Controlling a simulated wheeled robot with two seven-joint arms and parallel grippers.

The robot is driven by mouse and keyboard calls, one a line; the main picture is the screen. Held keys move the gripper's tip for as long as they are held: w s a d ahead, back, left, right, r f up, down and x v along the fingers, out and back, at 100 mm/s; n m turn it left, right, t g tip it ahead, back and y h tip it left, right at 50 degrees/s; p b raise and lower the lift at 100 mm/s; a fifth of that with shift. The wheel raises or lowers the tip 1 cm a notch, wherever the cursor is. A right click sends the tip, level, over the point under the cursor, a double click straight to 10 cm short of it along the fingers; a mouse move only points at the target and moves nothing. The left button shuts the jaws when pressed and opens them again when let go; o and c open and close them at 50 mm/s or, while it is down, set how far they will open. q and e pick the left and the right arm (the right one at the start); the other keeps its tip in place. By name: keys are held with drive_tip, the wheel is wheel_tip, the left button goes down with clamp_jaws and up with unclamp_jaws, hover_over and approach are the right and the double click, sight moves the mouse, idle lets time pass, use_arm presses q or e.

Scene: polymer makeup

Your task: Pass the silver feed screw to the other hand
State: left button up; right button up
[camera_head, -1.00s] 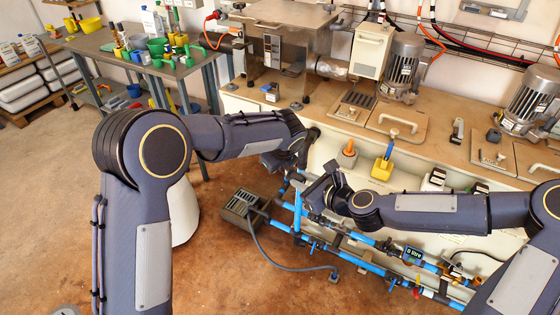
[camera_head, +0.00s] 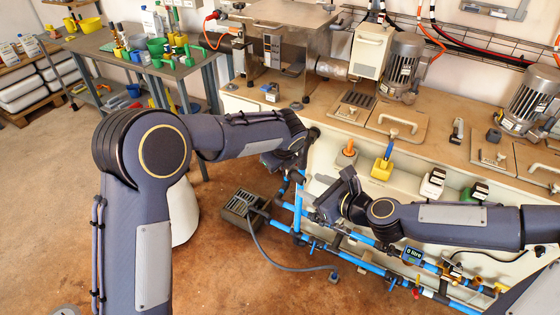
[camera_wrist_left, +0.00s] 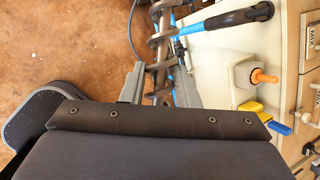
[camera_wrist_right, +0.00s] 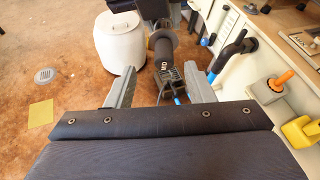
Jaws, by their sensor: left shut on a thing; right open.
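The silver feed screw (camera_wrist_left: 160,48) is a grey spiral, seen best in the left wrist view between the fingers of my left gripper (camera_wrist_left: 160,68). The left gripper is shut on it and also shows in the head view (camera_head: 290,168), left of my right gripper (camera_head: 325,195). My right gripper is open and apart from the left one. In the right wrist view its fingers (camera_wrist_right: 163,70) are spread, with a dark lettered cylinder (camera_wrist_right: 163,50) beyond them. I cannot tell whether that cylinder is part of the screw.
Blue pipes (camera_head: 375,268) run low along the machine bench front. The bench top (camera_head: 440,150) carries motors and lidded hatches. A blue-handled yellow block (camera_head: 382,168) and an orange-handled piece (camera_head: 347,156) sit along its front. A grey box (camera_head: 240,205) lies on the floor.

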drive_tip(key=s+d+f+n+g+h, duration=0.2)
drive_tip(key=s+d+n+g+h, duration=0.3)
drive_tip(key=s+n, duration=0.65)
drive_tip(key=s+d+r+n, duration=0.4)
drive_tip(key=s+d+n, duration=0.1)
drive_tip(key=s+n, duration=0.1)
drive_tip(key=s+d+r+n, duration=0.4)
drive_tip(key=s+d+n, duration=0.1)
drive_tip(key=s, duration=0.3)
drive_tip(key=shift+s+r+n, duration=0.2)
drive_tip(key=shift+s+n, duration=0.1)
drive_tip(key=shift+n, duration=0.45)
